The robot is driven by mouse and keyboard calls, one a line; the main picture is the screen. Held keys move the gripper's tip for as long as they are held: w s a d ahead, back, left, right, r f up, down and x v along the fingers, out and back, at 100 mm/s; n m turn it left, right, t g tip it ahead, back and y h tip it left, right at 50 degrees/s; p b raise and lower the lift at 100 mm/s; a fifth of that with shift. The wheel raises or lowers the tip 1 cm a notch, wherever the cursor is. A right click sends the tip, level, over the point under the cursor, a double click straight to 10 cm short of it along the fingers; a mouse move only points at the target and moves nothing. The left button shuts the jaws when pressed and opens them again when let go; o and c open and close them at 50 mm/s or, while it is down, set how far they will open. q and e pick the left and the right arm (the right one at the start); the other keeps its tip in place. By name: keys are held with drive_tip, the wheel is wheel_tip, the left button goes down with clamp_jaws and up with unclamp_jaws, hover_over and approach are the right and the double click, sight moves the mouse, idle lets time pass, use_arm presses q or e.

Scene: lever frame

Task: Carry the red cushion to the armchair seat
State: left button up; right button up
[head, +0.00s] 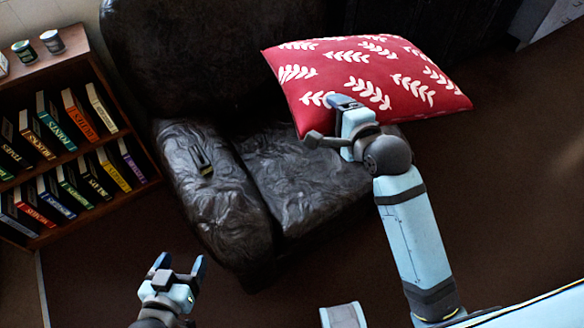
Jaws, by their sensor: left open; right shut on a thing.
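The red cushion (385,78) with white leaf prints is in the upper middle of the head view. My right gripper (345,108) is shut on the cushion's near edge and holds it up. The dark leather armchair (225,205) stands behind and to the left. The cushion overlaps the right part of the armchair in the picture and hides part of it. The armchair seat (300,175) shows bare below the cushion. My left gripper (178,266) is open and empty at the lower left, in front of the armchair.
A small dark object (201,160) lies on the armchair's left armrest. A wooden bookshelf (75,150) with several books stands at the left, with small jars (52,41) on top. The brown floor (510,190) at the right is clear. A pale surface edge (530,310) shows at the lower right.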

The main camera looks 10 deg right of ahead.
drive_tip(key=w+a+f+n+y+b, duration=0.1)
drive_tip(key=f+b, duration=0.8)
drive_tip(key=f, duration=0.6)
drive_tip(key=w+a+f+n+y+b, duration=0.1)
drive_tip(key=f+b, duration=0.9)
drive_tip(key=f, duration=0.5)
drive_tip(key=w+a+f+n+y+b, duration=0.1)
drive_tip(key=w+f+y+b, duration=0.1)
drive_tip(key=f+b, duration=0.8)
drive_tip(key=shift+a+f+n+g, duration=0.15)
drive_tip(key=shift+a+f+n, duration=0.05)
drive_tip(key=shift+f, duration=1.1)
drive_tip(key=shift+a+f+n+g, duration=0.15)
drive_tip(key=shift+a+f+n, duration=0.05)
drive_tip(key=shift+f, duration=1.1)
wheel_tip(320, 180, down, 4)
drive_tip(key=shift+r+b, duration=0.2)
drive_tip(key=shift+b, duration=0.65)
use_arm(q)
drive_tip(key=w+d+f+m+t+h, duration=0.1)
drive_tip(key=d+f+h, duration=0.3)
drive_tip(key=f, duration=0.8)
drive_tip(key=shift+d+f+m, duration=0.2)
drive_tip(key=shift+d+m, duration=0.3)
drive_tip(key=shift+d, duration=0.1)
drive_tip(key=shift+w, duration=0.1)
